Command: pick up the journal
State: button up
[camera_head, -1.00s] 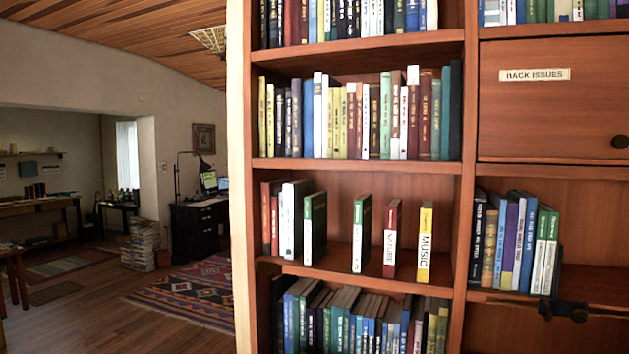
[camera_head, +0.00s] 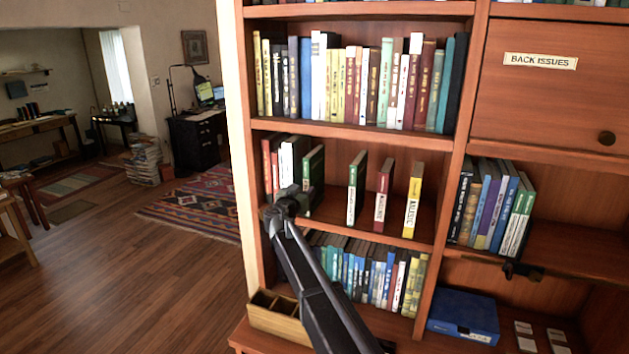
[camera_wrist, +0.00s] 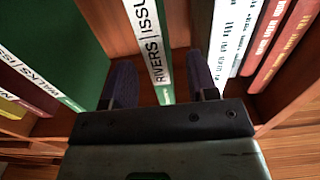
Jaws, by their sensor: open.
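A green journal with a white spine lettered "RIVERS | ISSUE" (camera_wrist: 152,45) stands upright at the right end of a left-hand group on the middle shelf. It also shows in the head view (camera_head: 314,168), its lower part hidden by my gripper (camera_head: 294,200). In the wrist view my gripper (camera_wrist: 163,85) is open, with its two dark fingers on either side of this spine; I cannot tell whether they touch it. A second green journal, lettered "WALKS | ISSUE" (camera_wrist: 40,78), stands apart; it also shows in the head view (camera_head: 356,185).
White books (camera_wrist: 232,35) and red ones (camera_wrist: 288,45) stand close beside the right finger in the wrist view. A red book (camera_head: 383,195) and a yellow book (camera_head: 413,205) stand spaced along the same shelf. A wooden box (camera_head: 275,318) and a blue box (camera_head: 464,315) sit lower down.

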aim_at(310, 183)
jog(key=x, duration=0.6)
jog(key=shift+d+r, duration=0.1)
jog(key=shift+d, duration=0.1)
jog(key=shift+c, duration=0.7)
grip_shut()
